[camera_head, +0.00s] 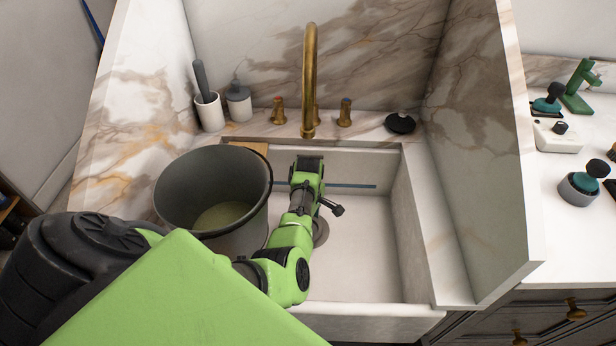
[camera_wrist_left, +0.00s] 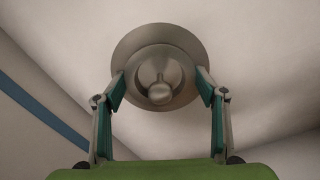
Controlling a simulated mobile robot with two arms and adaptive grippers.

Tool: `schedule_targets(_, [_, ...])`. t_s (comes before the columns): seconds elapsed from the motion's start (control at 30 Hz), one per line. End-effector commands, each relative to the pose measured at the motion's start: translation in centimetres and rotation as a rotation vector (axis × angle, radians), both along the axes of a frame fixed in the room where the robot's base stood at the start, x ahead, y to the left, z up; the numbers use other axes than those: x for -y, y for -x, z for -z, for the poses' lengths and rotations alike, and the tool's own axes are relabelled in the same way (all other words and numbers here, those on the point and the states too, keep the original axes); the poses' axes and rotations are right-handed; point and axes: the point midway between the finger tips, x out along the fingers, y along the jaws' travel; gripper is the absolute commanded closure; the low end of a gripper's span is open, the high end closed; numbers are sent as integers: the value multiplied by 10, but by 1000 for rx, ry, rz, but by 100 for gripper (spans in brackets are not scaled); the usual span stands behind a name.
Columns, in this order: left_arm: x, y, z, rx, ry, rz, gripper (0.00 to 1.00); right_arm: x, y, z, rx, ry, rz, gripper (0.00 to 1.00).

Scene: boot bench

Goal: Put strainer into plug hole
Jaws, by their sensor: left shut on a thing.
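In the left wrist view a round metal strainer (camera_wrist_left: 159,93) with a centre knob is held between the fingertips of my left gripper (camera_wrist_left: 160,82). Behind it shows the wider metal ring of the plug hole (camera_wrist_left: 158,33), overlapped by the strainer. I cannot tell whether the strainer is seated in the hole or just above it. In the head view my left arm reaches down into the white sink (camera_head: 365,265), and part of the plug hole (camera_head: 321,232) shows beside my wrist. There my fingers and the strainer are hidden by the arm. My right gripper is not in view.
A dark grey bucket (camera_head: 180,200) stands at the sink's left, close to my arm. A blue rod (camera_head: 355,185) lies along the back of the sink. A brass tap (camera_head: 308,85) overhangs the rear edge. The right half of the basin is clear.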

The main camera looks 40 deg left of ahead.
Motion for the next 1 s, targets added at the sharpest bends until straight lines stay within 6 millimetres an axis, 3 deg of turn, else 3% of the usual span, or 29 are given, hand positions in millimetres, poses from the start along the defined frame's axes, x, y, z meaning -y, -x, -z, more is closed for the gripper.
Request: schedule_targets(1.0, [4, 5, 17, -5, 9, -1, 58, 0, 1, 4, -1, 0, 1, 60])
